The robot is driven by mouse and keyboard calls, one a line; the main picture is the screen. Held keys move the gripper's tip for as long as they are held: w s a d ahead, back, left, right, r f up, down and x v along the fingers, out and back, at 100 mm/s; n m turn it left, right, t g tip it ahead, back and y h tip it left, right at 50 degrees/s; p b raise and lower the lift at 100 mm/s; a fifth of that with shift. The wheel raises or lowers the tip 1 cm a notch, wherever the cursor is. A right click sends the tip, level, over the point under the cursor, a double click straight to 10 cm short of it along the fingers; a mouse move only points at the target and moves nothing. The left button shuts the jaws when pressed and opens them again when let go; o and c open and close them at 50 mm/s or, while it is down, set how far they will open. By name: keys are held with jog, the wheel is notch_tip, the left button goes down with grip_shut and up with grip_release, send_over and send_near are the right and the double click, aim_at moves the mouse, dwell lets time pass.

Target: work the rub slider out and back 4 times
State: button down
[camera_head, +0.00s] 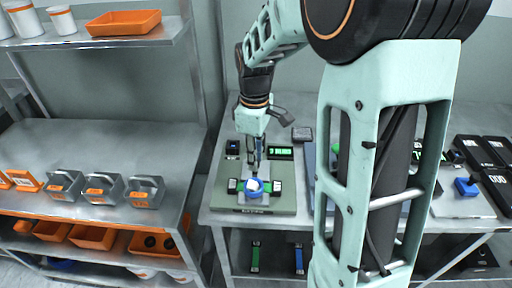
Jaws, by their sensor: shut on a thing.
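The rub device has a grey-green base plate (224,192) on the right-hand bench. The rub slider (254,193), a blue rounded piece with a white top, sits near the front of the plate between dark blocks with green parts. My gripper (255,172) points down from above, its fingers shut on the slider. The exact contact at the fingertips is small and partly hidden. A black display (280,153) with green characters stands behind the slider on the right, too small to read.
My arm hides much of the bench's middle. Black cases (478,152) and a blue-knobbed device (466,187) stand at the right. The left bench (100,145) holds several grey metal holders (102,188); orange bins (92,236) sit below.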

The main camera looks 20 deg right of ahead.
jog(key=shift+s+a, duration=0.2)
jog(key=shift+s, duration=0.3)
jog(key=c, duration=1.7)
grip_release()
jog(key=shift+s, duration=0.15)
jog(key=shift+c, duration=0.2)
jog(key=shift+r, duration=0.4)
notch_tip(320, 180, up, 11)
jog(key=shift+r, duration=0.1)
